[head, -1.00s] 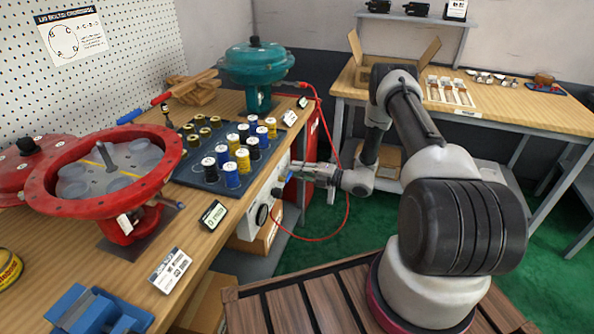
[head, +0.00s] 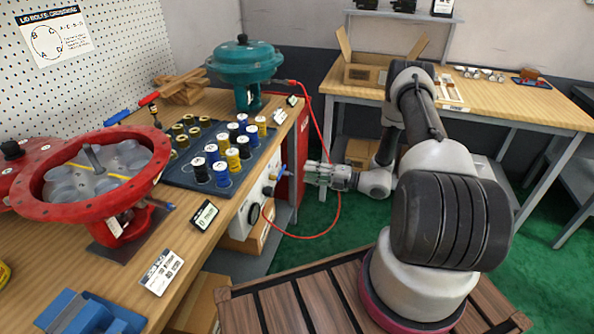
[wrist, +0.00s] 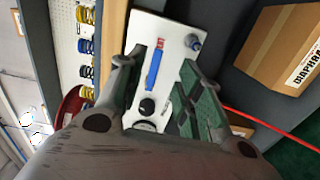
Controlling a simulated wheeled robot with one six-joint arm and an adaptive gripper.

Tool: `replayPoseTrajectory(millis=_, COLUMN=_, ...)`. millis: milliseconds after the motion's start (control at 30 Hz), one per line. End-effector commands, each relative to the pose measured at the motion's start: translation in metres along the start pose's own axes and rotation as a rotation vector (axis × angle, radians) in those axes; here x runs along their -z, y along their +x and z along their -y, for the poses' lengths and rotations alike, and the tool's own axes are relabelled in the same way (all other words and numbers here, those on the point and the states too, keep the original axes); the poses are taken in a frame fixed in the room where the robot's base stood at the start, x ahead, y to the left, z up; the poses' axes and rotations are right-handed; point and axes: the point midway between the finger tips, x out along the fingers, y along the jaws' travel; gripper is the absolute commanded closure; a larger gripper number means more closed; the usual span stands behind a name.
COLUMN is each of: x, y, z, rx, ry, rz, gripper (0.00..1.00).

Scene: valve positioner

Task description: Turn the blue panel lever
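The blue lever (head: 284,170) is on the white panel (head: 258,196) on the front side of the workbench. In the wrist view the lever (wrist: 154,68) is a straight blue bar, nearly upright in the picture, above a black knob (wrist: 146,107). My gripper (head: 306,169) is in front of the panel, to the right of the lever in the head view. In the wrist view my gripper (wrist: 167,66) is open, and the lever shows in the gap between its fingers. I see no contact; the depth between fingertips and lever is hard to tell.
A red hose (head: 336,205) loops beside and below my gripper. A metal fitting (wrist: 195,43) sits on the panel by one finger. A cardboard box (wrist: 281,50) is right of the panel in the wrist view.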

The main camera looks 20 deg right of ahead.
Motion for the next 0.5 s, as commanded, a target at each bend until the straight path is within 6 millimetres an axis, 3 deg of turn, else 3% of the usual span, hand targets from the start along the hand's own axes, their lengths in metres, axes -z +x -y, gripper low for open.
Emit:
replayPoseTrajectory(millis=200, x=0.000, y=-0.027, z=0.000, rx=0.001, ry=0.000, rz=0.001, gripper=0.64)
replayPoseTrajectory(millis=500, x=0.000, y=-0.031, z=0.000, rx=0.001, ry=0.000, rz=-0.001, gripper=0.64)
